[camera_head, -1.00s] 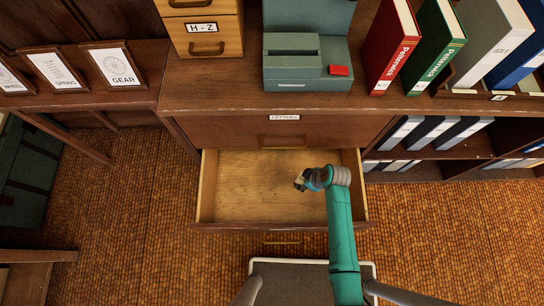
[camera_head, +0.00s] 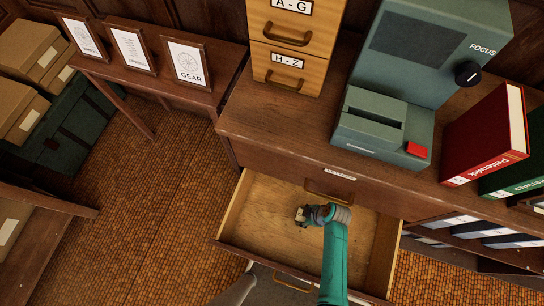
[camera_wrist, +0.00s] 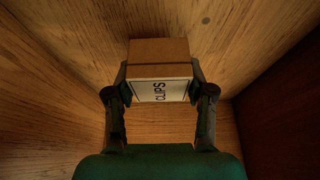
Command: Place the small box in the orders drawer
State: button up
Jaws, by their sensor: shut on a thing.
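A small brown cardboard box (camera_wrist: 158,52) with a white label reading "CLIPS" sits between the two fingers of my gripper (camera_wrist: 159,82), which is shut on it. In the head view my gripper (camera_head: 301,216) is at the open drawer (camera_head: 264,205), left of its middle. The box is too small and covered there to make out well. In the wrist view, wooden drawer surfaces surround the box; I cannot tell whether it touches the drawer floor. The open drawer looks otherwise empty, and its front label is not readable from here.
A closed drawer (camera_head: 290,168) with a handle sits just above the open one. The cabinet top holds a wooden file box (camera_head: 290,68), a grey-green machine (camera_head: 385,125) and a red binder (camera_head: 488,138). Picture frames (camera_head: 187,66) stand on a side table at left.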

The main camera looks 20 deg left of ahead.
send_over(265, 206)
jog(key=d, duration=0.1)
jog(key=shift+d, duration=0.2)
jog(key=shift+a+f, duration=0.1)
jog(key=shift+f, duration=1.7)
jog(key=o, duration=1.2)
jog(key=shift+f, duration=0.1)
jog(key=v, duration=0.5)
jog(key=shift+d, duration=0.4)
jog(key=d, duration=1.1)
jog(key=shift+w+d, duration=0.1)
jog(key=shift+w, duration=0.3)
jog(key=shift+d, duration=0.1)
